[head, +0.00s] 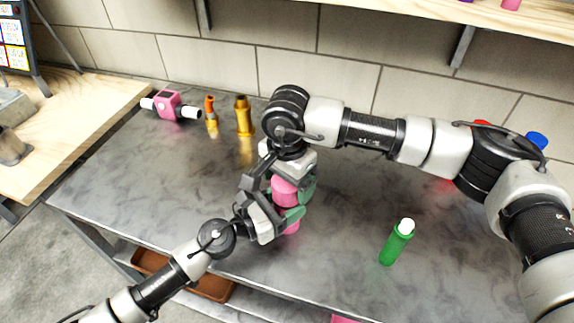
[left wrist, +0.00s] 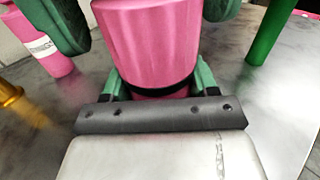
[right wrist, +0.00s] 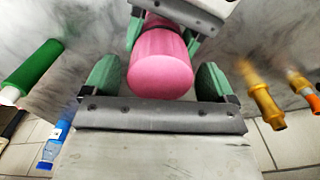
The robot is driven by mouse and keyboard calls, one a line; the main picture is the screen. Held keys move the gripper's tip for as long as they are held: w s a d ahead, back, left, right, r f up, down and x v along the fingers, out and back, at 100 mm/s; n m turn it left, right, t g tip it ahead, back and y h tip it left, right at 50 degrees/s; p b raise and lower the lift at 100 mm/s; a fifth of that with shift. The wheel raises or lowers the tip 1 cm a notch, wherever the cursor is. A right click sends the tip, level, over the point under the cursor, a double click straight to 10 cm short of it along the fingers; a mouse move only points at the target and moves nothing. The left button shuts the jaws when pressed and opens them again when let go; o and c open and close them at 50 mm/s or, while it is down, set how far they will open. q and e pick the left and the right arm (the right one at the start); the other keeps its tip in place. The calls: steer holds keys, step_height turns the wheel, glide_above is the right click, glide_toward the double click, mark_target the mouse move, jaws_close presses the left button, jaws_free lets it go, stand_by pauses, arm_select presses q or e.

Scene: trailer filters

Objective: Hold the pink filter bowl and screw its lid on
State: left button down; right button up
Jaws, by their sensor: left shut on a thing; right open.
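The pink filter bowl (head: 291,227) stands upright above the grey worktop at its front middle. My left gripper (left wrist: 158,82) is shut on it from the left. The pink lid (head: 284,191) is on top, in line with the bowl; it also shows in the left wrist view (left wrist: 150,40) and the right wrist view (right wrist: 160,65). A dark band shows below the lid. I cannot tell how tightly the lid sits. My right gripper (right wrist: 157,78) comes from above, open, with one green finger on each side of the lid and gaps between.
A pink device with white ends (head: 170,105), an orange-topped fitting (head: 211,112) and a gold fitting (head: 243,115) stand at the back left. A blue cap (head: 537,140) shows behind my right arm.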

steer(key=shift+f, duration=1.15)
steer(key=c, duration=0.9)
steer(key=o, duration=1)
steer(key=shift+o, duration=0.2)
steer(key=shift+r, duration=0.15)
step_height(320, 180, up, 12)
steer(key=shift+f, duration=0.1)
